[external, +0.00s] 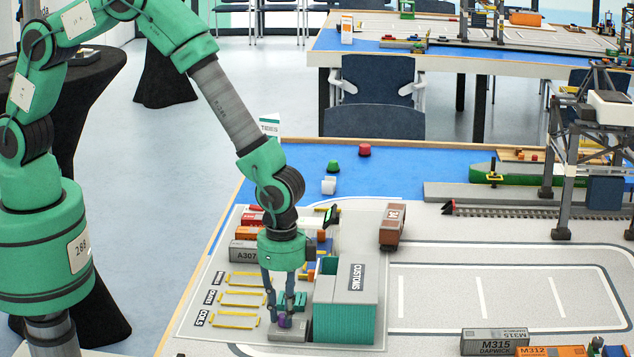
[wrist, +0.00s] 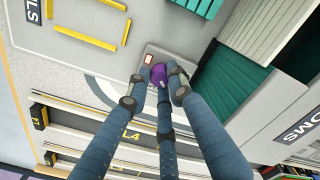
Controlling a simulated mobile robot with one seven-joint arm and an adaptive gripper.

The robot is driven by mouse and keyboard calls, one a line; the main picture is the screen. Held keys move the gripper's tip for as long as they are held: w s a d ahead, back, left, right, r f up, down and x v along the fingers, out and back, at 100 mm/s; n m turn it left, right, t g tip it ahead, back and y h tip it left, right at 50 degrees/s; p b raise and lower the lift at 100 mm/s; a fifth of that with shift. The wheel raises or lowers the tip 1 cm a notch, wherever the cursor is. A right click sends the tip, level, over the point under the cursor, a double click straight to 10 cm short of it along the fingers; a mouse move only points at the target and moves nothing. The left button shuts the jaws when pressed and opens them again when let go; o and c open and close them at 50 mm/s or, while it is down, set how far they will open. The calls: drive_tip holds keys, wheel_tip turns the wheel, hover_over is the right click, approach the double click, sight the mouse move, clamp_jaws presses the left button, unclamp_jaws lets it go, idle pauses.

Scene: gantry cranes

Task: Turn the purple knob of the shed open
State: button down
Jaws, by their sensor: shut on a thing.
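The purple knob (wrist: 158,76) sits on a grey plate (wrist: 150,58) beside the shed in the wrist view. It shows small in the external view (external: 284,321). The shed (external: 345,300) has teal ribbed walls, a grey roof and a "CUSTOMS" sign. My gripper (wrist: 156,88) points down over the plate with its fingers closed around the knob. The fingers partly hide the knob. In the external view my gripper (external: 284,318) is just left of the shed.
Yellow frames (external: 240,298) lie on the mat to the left. A brown wagon (external: 393,227) and a grey A307 container (external: 246,251) stand behind. A gantry crane (external: 590,140) stands at the right. The marked road area right of the shed is mostly clear.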

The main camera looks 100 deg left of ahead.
sight(283, 315)
drive_tip(key=m+p, duration=0.1)
drive_tip(key=m, duration=0.3)
drive_tip(key=shift+m, duration=0.3)
drive_tip(key=m, duration=0.4)
drive_tip(key=shift+p, duration=0.3)
drive_tip(key=shift+m, duration=0.4)
drive_tip(key=c, duration=1.5)
unclamp_jaws()
drive_tip(key=shift+c, duration=0.2)
wheel_tip(283, 315, up, 12)
